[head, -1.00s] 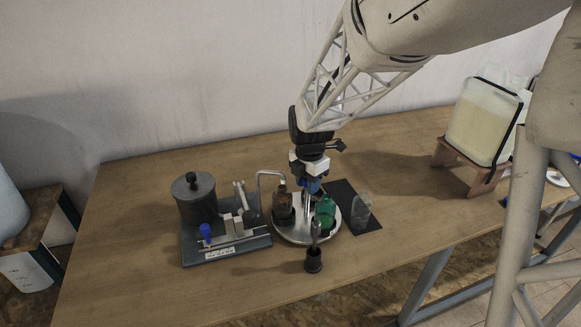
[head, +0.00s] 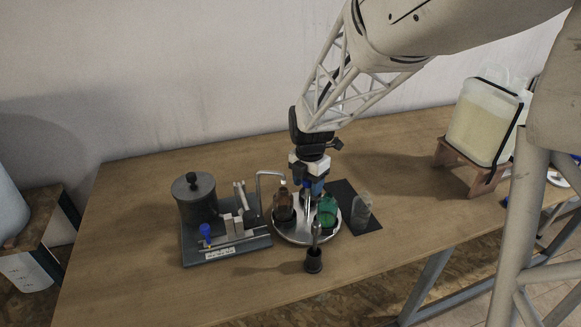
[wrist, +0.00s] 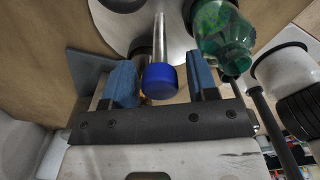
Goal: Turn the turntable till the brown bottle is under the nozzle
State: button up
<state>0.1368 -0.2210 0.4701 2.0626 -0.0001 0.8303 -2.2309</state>
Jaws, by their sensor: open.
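The round silver turntable (head: 294,236) lies on the table and carries a brown bottle (head: 283,207) at its left and a green bottle (head: 327,212) at its right. The green bottle also shows in the wrist view (wrist: 222,35). The nozzle (head: 284,178) is the down-bent end of a thin pipe. In the head view the brown bottle's top appears just below it; exact alignment in depth is unclear. A metal post with a blue cap (wrist: 160,80) stands between the spread blue fingers of my gripper (wrist: 162,82), with gaps on both sides. My gripper (head: 308,188) is over the turntable's back part.
Left of the turntable, a grey base holds a dark lidded pot (head: 196,200) and a blue-topped part (head: 205,232). A black holder (head: 313,262) with a metal tool stands in front. A clear container (head: 361,208) stands on a dark mat at right. The front-left table is free.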

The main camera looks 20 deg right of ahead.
jog(key=shift+r, duration=0.1)
jog(key=shift+r, duration=3.4)
jog(key=shift+s+a+r+m, duration=0.3)
jog(key=shift+s+r+m, duration=0.15)
jog(key=shift+s+m, duration=0.25)
jog(key=s+a+r+m+t, duration=0.1)
jog(key=s+a+m, duration=0.1)
jog(key=s+m, duration=0.5)
jog(key=s+a+r+m, duration=0.2)
jog(key=s+m, duration=0.6)
jog(key=s+a+r+m+t, duration=0.1)
jog(key=s+a+r+m, duration=0.1)
jog(key=s+m, duration=0.5)
jog(key=shift+s+a+r+m+t, duration=0.15)
jog(key=shift+s+a+m+t, duration=0.2)
jog(key=shift+s, duration=0.45)
